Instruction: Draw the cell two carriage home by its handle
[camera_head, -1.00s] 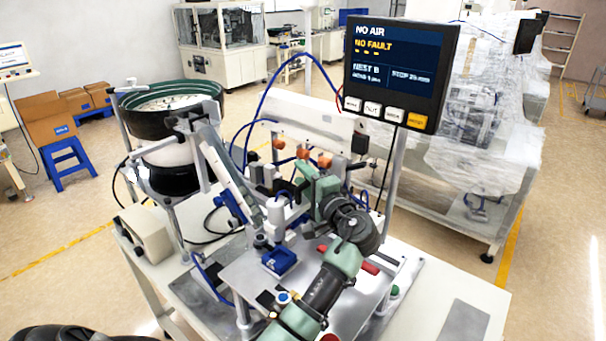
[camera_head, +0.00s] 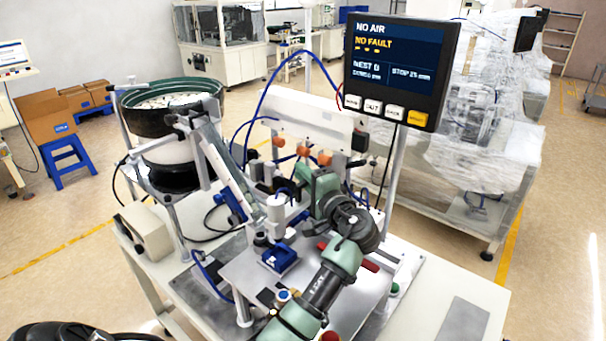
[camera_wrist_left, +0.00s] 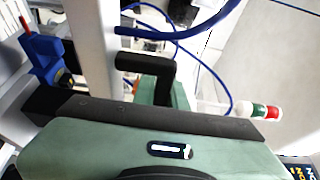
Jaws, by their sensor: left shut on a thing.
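My left gripper (camera_head: 306,184) reaches across the bench into the feeder's mechanism, beside the white upright cylinder (camera_head: 277,209). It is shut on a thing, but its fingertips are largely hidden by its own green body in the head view. In the left wrist view a black, L-shaped bar, seemingly the handle (camera_wrist_left: 146,64), stands just beyond the gripper's dark front edge. The carriage itself is mostly hidden behind the gripper, and I cannot tell its exact outline. My right gripper is not in view.
A blue block (camera_head: 279,257) sits on the metal plate (camera_head: 240,278) in front. The bowl feeder (camera_head: 165,118) and its sloping track (camera_head: 228,172) stand left. The display (camera_head: 398,70) on its post stands right, reading NO AIR and NO FAULT. Blue hoses loop behind.

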